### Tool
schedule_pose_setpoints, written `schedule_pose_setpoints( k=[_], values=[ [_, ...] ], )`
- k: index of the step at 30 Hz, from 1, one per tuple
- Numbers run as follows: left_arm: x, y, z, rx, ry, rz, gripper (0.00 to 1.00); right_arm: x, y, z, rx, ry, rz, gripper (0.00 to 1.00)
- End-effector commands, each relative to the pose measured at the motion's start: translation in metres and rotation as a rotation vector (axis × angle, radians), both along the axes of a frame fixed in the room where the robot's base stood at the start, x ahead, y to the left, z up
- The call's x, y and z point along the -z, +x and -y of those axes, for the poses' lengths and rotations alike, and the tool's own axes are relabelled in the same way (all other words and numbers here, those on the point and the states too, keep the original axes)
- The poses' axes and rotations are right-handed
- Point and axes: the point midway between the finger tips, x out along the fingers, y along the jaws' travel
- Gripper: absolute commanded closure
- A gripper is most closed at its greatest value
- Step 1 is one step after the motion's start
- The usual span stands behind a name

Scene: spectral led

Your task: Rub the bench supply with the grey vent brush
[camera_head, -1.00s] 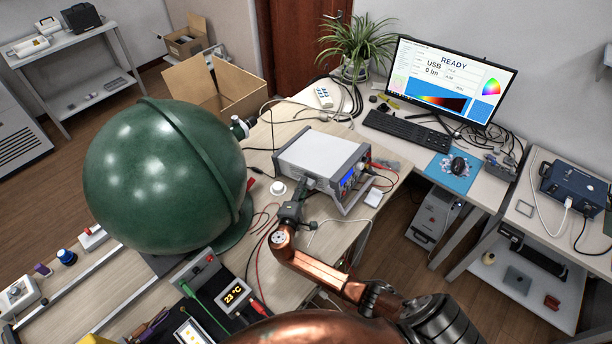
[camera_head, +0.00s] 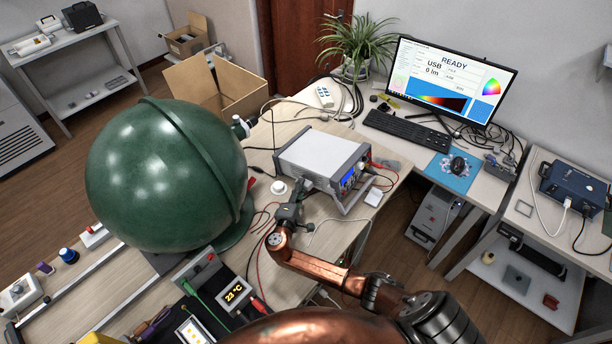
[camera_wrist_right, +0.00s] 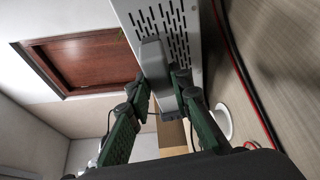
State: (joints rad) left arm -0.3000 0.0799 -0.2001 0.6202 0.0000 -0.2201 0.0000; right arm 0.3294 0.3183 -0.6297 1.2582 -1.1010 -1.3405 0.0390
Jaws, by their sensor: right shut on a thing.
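The bench supply (camera_head: 322,153) is a light grey box with a blue display, tilted up on a stand on the bench. Its slotted vent side (camera_wrist_right: 170,22) fills the top of the right wrist view. My right gripper (camera_head: 294,198) is shut on the grey vent brush (camera_wrist_right: 154,62), at the supply's near left corner. The brush is a plain grey bar between the green fingers, its far end at the slotted side. I cannot tell whether it touches. In the head view the brush is small and mostly hidden by the gripper. My left gripper is not in view.
A large green sphere (camera_head: 160,175) stands left of the supply. Red and black cables (camera_head: 262,255) run over the bench beside my right arm. A keyboard (camera_head: 405,128) and monitor are behind.

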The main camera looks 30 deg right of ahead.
Motion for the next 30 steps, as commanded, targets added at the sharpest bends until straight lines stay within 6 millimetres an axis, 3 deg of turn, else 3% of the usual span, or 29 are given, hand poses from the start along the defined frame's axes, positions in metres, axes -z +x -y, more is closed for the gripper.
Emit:
schedule_pose_setpoints(
  k=[14,24,30],
  values=[
    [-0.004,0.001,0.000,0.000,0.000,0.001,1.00,0.001,-0.001,0.001,0.003,-0.002,-0.003,1.00],
    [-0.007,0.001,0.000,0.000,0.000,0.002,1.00,0.001,-0.014,-0.029,0.003,-0.001,-0.003,1.00],
    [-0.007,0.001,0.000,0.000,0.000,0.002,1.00,0.001,-0.016,-0.034,0.005,-0.002,-0.002,1.00]
  ],
)
